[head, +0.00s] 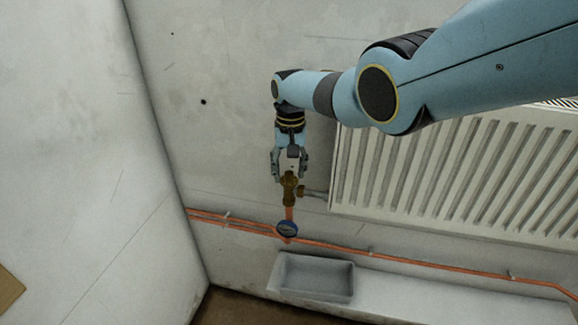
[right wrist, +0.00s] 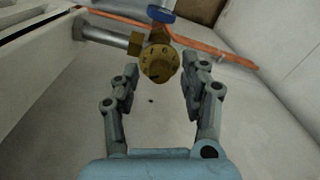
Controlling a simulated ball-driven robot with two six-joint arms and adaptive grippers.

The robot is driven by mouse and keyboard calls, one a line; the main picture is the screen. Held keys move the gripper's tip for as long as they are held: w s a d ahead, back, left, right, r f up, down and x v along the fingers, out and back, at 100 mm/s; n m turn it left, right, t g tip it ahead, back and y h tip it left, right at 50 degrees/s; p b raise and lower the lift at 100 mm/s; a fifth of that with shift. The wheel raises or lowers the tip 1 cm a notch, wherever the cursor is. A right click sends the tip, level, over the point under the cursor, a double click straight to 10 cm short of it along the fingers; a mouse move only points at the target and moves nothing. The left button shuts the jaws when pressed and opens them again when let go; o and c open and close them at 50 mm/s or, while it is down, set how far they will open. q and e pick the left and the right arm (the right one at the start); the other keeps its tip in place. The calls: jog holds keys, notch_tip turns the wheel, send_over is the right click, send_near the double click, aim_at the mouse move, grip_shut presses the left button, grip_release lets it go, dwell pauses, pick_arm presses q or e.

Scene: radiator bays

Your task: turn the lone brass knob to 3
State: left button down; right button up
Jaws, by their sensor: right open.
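The brass knob (head: 289,183) is on a brass valve at the lower left corner of the radiator. In the right wrist view the knob (right wrist: 159,64) faces the camera, with dark marks on its face too small to read surely. My right gripper (head: 289,163) is right at the knob in the head view. In the right wrist view the gripper (right wrist: 161,72) is open, one finger on each side of the knob, with gaps showing; I see no contact. My left gripper is not in view.
The white radiator (head: 450,175) stands right of the valve. A round blue-rimmed part (head: 287,229) sits below it on the copper pipe (head: 400,261). A grey open tray (head: 316,296) lies on a ledge below. A wall (head: 80,150) stands at left.

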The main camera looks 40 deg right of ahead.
aim_at(290, 172)
notch_tip(290, 172, up, 12)
dwell(0.6)
jog(key=shift+d, duration=0.15)
jog(key=s+a+f+m+t+h+b, duration=0.2)
jog(key=s+a+m+t+h, duration=0.1)
jog(key=a+m+h, duration=0.1)
jog(key=x, duration=1)
jog(key=shift+s+f+b, duration=0.1)
jog(key=shift+f+b, duration=0.3)
jog(key=shift+c, duration=0.2)
